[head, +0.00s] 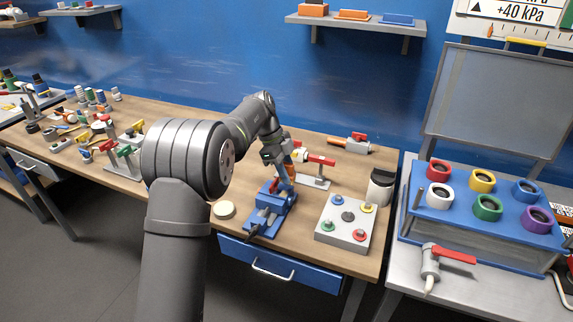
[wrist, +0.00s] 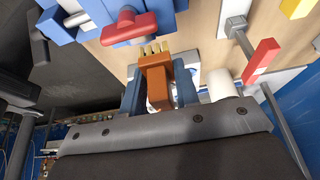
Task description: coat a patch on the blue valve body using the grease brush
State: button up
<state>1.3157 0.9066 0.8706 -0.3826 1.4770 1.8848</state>
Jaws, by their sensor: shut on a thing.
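My gripper (head: 284,175) is shut on the grease brush (wrist: 157,72), which has an orange-brown body and short yellowish bristles. In the wrist view the brush lies between the two blue fingers (wrist: 131,95) with its bristles pointing away from the gripper. Just past the bristles is a red handle (wrist: 128,27) among blue parts, which look like the blue valve body (wrist: 94,12) in the blue vise (head: 264,218). I cannot tell whether the bristles touch it. In the head view my gripper hangs over the vise and hides much of the valve.
A grey stand with a red lever (head: 320,159) is close behind my gripper. A grey panel with coloured knobs (head: 345,238) and a dark-topped cylinder (head: 380,188) stand to the right. A round pale disc (head: 224,209) lies left of the vise. Several small items crowd the bench's left.

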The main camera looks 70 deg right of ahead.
aim_at(289, 164)
notch_tip(289, 164, down, 4)
jog(key=shift+r, duration=0.25)
jog(key=shift+a+f, duration=0.35)
jog(key=shift+a, duration=0.4)
grip_shut()
jog(key=shift+a, duration=1.2)
jog(key=d, duration=0.3)
jog(key=shift+d, duration=0.15)
jog(key=r, duration=0.2)
jog(key=shift+d+r, duration=0.3)
jog(key=shift+r, duration=2.9)
